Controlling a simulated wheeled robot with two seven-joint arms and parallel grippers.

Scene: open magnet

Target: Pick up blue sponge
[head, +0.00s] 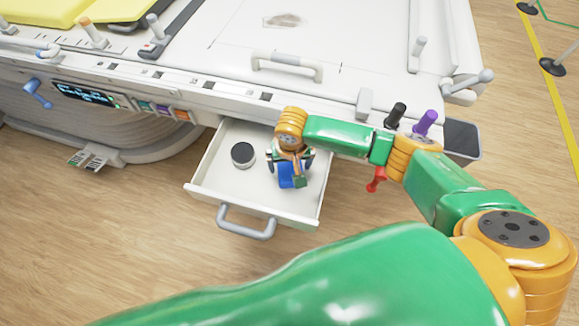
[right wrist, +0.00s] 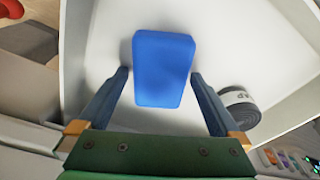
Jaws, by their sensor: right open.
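The blue sponge (head: 286,178) lies in the open white drawer (head: 213,183), partly hidden by my right gripper in the head view. In the right wrist view the sponge (right wrist: 163,67) is a rounded blue block on the white drawer floor. My right gripper (right wrist: 160,75) is open, pointing down into the drawer, with one finger on each side of the sponge's near part. Gaps show between the sponge and both fingers. In the head view the gripper (head: 289,172) is over the sponge. My left gripper is not in view.
A round black-and-white object (head: 243,155) lies in the drawer left of the sponge; it also shows in the right wrist view (right wrist: 238,108), near one finger. The drawer walls and front handle (head: 246,222) surround the gripper. A white machine (head: 330,90) stands behind.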

